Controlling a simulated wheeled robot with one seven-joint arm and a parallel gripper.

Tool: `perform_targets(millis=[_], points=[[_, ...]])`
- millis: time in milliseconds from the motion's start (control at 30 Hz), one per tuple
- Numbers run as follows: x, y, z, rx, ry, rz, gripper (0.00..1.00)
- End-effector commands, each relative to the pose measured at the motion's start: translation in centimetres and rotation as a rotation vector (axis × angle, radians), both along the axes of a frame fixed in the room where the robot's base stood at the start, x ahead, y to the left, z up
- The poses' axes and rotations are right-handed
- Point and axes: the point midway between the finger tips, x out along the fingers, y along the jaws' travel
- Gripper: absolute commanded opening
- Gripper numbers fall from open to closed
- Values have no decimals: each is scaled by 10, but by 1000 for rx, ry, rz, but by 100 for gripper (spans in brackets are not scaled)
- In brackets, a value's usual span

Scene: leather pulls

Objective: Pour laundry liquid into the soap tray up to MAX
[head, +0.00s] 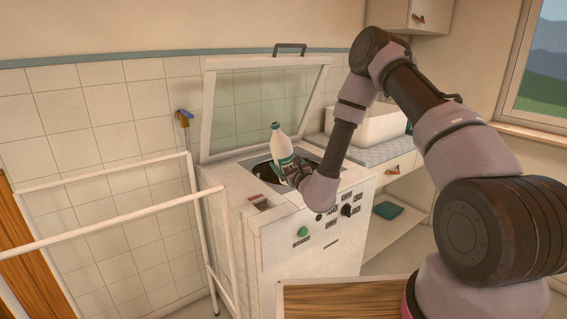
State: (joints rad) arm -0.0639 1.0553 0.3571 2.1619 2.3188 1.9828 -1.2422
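A white bottle with a dark teal label (280,144) stands nearly upright, tilted slightly left, above the washing machine's top. My gripper (291,170) is at the bottle's lower part and appears shut on it, though its fingers are small and dark here. A small recessed tray with reddish-brown contents or lining (259,201) is at the machine's front left top, left of and below the bottle. Its MAX mark is too small to see.
The raised lid (207,115) stands behind the bottle. A white rail rack (120,212) is left of the machine. A counter with a white basin (372,126) is at the right. A wooden-topped surface (340,300) lies in front. A green button (303,231) is on the machine's front.

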Motion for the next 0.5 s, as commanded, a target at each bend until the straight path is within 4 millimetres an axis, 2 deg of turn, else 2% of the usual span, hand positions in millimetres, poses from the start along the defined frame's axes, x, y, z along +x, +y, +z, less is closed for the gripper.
perform_targets(millis=[200, 500], points=[[13, -19, -8, -288, -197, 0, 0], [32, -46, -16, -610, -416, -1, 0]])
